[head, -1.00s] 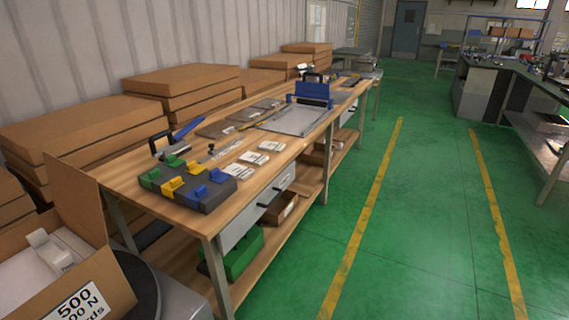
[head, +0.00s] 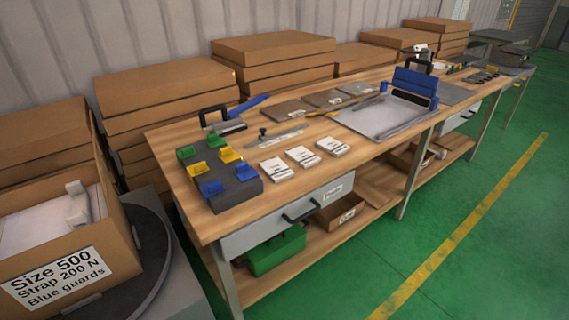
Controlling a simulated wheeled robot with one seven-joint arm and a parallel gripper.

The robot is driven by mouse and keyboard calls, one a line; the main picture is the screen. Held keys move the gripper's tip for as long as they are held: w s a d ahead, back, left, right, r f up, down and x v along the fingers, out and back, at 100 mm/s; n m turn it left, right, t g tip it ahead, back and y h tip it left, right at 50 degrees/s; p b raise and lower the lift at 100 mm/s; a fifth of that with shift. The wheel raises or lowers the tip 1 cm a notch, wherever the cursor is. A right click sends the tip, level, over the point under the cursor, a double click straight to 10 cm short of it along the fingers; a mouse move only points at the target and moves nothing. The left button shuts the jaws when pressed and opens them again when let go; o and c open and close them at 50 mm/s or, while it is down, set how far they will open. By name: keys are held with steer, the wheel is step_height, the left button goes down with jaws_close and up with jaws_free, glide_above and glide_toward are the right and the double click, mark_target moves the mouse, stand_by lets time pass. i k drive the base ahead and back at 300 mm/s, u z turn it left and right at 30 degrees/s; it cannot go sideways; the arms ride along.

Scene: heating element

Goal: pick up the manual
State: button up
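Three small white printed booklets or packets lie in a row near the front edge of the wooden workbench (head: 215,222): a left one (head: 276,169), a middle one (head: 303,156) and a right one (head: 332,146). Their print is too small to read, so I cannot tell which, if any, is the manual. They lie flat and apart, just right of a dark grey block (head: 240,190) with green, yellow and blue guards. My gripper is not in view.
An open cardboard box (head: 108,250) labelled "Size 500, Strap 200 N, Blue guards" stands on a dark round plate at the left. A blue-handled tool, flat packs and a blue device (head: 414,85) lie on the bench. Green floor is clear at right.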

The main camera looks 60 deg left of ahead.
mark_target(276, 170)
steer(key=u, duration=0.65)
steer(key=i, duration=1.15)
steer(key=u, duration=0.8)
